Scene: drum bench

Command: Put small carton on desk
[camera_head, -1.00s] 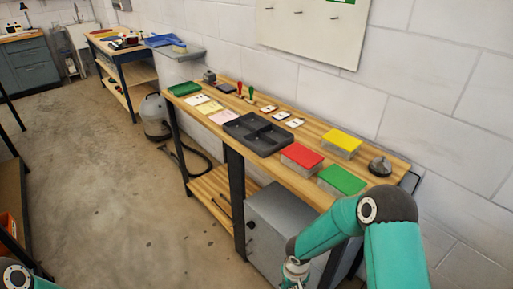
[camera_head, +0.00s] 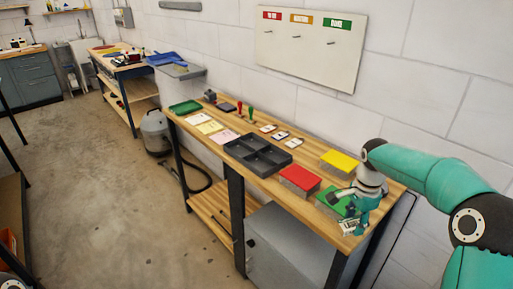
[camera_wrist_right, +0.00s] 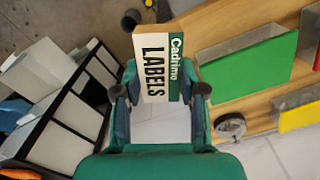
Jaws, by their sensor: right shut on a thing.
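The small carton (camera_head: 349,226) is white and green and held in my right gripper (camera_head: 357,214). In the right wrist view the carton (camera_wrist_right: 158,68) is upright between the two fingers, its face printed "Cadrimo LABELS". The right gripper is shut on it. In the head view the carton is over the front right corner of the wooden desk (camera_head: 384,188), in front of the green-lidded box (camera_head: 332,205); whether it touches the top I cannot tell. My left gripper is out of view.
A red-lidded box (camera_head: 299,179), a yellow-lidded box (camera_head: 341,161) and a dark divided tray (camera_head: 257,157) stand on the desk. Cards and stamps lie further left. A grey cabinet (camera_head: 290,250) stands below. A round metal thing (camera_wrist_right: 231,126) shows in the right wrist view.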

